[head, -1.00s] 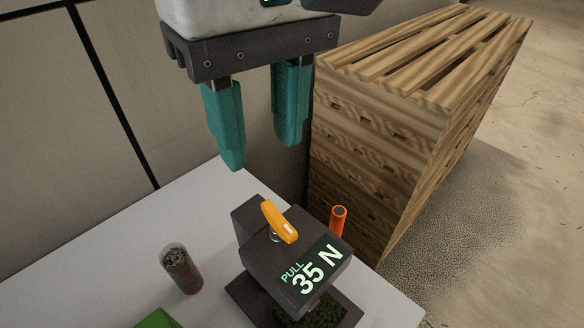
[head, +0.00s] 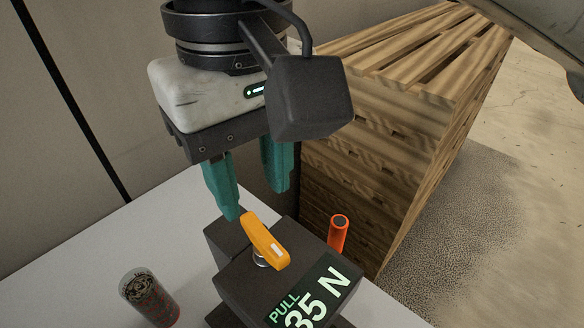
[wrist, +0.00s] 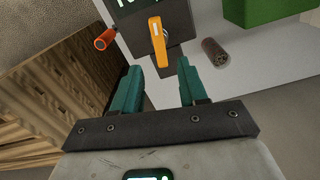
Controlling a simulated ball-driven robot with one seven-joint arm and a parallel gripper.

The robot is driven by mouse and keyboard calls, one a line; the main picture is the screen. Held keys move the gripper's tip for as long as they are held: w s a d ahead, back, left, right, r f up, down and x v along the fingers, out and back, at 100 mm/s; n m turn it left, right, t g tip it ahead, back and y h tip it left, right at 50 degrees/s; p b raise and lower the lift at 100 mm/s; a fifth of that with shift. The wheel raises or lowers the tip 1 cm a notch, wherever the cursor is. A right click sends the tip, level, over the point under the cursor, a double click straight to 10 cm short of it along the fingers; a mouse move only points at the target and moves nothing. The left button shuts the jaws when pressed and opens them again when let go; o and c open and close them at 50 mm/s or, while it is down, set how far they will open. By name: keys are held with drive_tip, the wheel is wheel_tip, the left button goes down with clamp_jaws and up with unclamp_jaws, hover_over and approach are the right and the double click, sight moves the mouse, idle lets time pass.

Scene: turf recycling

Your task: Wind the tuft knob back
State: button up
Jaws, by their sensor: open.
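The orange knob (head: 265,241) is a bar-shaped handle on top of the dark tester (head: 234,283), whose screen reads "PULL 35 N". In the head view the bar slants from upper left to lower right. My gripper (head: 257,203) is open, with two teal fingers pointing down, just above and behind the knob. In the wrist view the knob (wrist: 158,47) lies ahead of the open gripper (wrist: 158,72), between the lines of the two fingers. The fingers do not touch it as far as I can see.
A red-orange cylinder (head: 338,234) stands behind the tester on the right. A clear cup of dark bits (head: 148,298) stands on the white table (head: 75,268) to the left. A wooden pallet stack (head: 385,130) is close on the right. A green block (wrist: 262,12) shows in the wrist view.

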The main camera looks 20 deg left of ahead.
sight(258, 228)
wheel_tip(258, 228, down, 6)
drive_tip(key=shift+r+b, duration=0.1)
drive_tip(key=shift+b, duration=0.2)
clamp_jaws()
idle(0.3)
